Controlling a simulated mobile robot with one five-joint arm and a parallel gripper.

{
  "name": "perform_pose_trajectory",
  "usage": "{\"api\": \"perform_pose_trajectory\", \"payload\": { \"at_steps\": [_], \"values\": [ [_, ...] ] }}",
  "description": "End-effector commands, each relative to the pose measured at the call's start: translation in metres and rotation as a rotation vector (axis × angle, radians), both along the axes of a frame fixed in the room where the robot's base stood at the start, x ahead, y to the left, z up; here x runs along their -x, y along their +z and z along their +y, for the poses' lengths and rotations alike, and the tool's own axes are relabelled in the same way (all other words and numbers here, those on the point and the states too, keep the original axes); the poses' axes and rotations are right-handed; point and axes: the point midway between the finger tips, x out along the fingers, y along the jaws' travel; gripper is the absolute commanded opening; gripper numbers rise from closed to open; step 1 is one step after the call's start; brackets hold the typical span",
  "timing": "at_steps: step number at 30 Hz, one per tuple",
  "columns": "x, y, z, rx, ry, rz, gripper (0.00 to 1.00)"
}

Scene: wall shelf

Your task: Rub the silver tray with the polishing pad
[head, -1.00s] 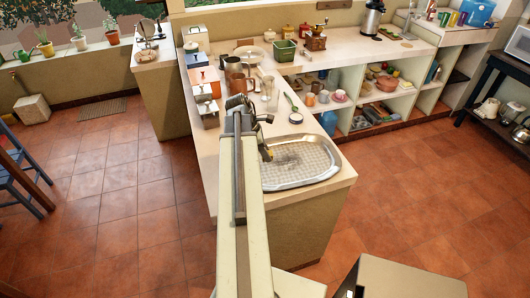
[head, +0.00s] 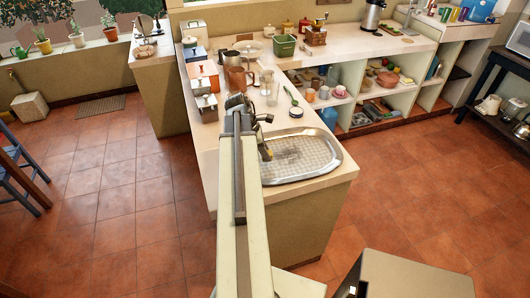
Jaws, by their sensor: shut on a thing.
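The silver tray (head: 318,168) lies flat on the near end of the pale counter. It has a bright rim and a patterned middle, with a darker patch near its left-centre. My gripper (head: 266,152) is over the tray's left part, largely hidden behind my own arm. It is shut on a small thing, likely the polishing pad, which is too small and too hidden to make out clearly. I cannot tell whether the pad touches the tray.
A green basket (head: 284,46) stands farther back. Open shelves (head: 380,90) hold cups and bowls.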

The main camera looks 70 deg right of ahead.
Motion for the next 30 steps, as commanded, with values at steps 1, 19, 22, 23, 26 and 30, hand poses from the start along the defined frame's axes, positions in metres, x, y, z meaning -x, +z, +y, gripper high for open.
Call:
{"api": "perform_pose_trajectory", "payload": {
  "at_steps": [1, 19, 22, 23, 26, 30],
  "values": [
    [0.0, -0.002, 0.0, 0.0, 0.0, 0.0, 0.0],
    [-0.001, -0.014, 0.0, 0.0, 0.001, 0.0, 0.0],
    [-0.001, -0.016, 0.0, 0.0, 0.001, 0.0, 0.0],
    [-0.001, -0.017, 0.0, 0.0, 0.001, 0.0, 0.0],
    [-0.001, -0.019, 0.0, 0.0, 0.002, 0.0, 0.0],
    [0.0, -0.018, 0.0, 0.0, 0.002, 0.0, 0.0]
  ]
}}
